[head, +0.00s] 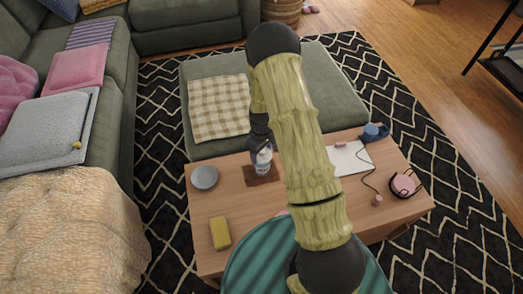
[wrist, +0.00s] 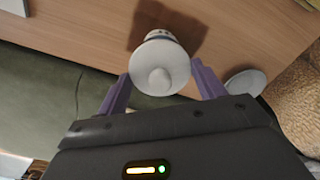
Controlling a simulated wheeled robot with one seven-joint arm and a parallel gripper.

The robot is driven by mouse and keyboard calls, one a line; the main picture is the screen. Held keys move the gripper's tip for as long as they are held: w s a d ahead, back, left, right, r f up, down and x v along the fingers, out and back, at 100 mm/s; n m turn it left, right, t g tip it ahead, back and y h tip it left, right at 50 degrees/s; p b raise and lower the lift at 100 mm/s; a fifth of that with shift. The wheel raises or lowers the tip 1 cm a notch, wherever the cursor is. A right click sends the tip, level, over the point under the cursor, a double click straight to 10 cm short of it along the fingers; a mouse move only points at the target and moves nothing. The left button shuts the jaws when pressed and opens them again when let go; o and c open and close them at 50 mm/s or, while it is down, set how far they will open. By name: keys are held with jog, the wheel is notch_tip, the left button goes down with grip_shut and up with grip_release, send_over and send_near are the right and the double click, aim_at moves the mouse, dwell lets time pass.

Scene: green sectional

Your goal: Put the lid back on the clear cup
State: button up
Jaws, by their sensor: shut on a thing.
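A white round lid with a knob (wrist: 158,72) sits between the two purple fingers of my gripper (wrist: 160,84) in the wrist view. My gripper is shut on the lid at its rim. Directly behind the lid is the cup (wrist: 160,35), pale with a blue band, mostly hidden by the lid. In the head view the cup (head: 263,169) stands on a brown square coaster (head: 262,180) on the wooden table, with my gripper (head: 262,150) at its top. I cannot tell whether the lid touches the cup's rim or is just above it.
A grey plate (head: 204,177) lies left of the coaster, and a yellow block (head: 220,233) lies nearer. White paper (head: 347,158), a blue mug (head: 375,131) and a pink corded thing (head: 404,184) are at the right. A green ottoman (head: 335,95) borders the table's far side.

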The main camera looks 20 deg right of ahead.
dwell(0.7)
jog(key=o, duration=1.2)
jog(key=shift+c, duration=0.2)
jog(key=shift+r, duration=0.1)
jog(key=shift+r+p, duration=2.95)
jog(key=shift+r, duration=0.5)
grip_shut()
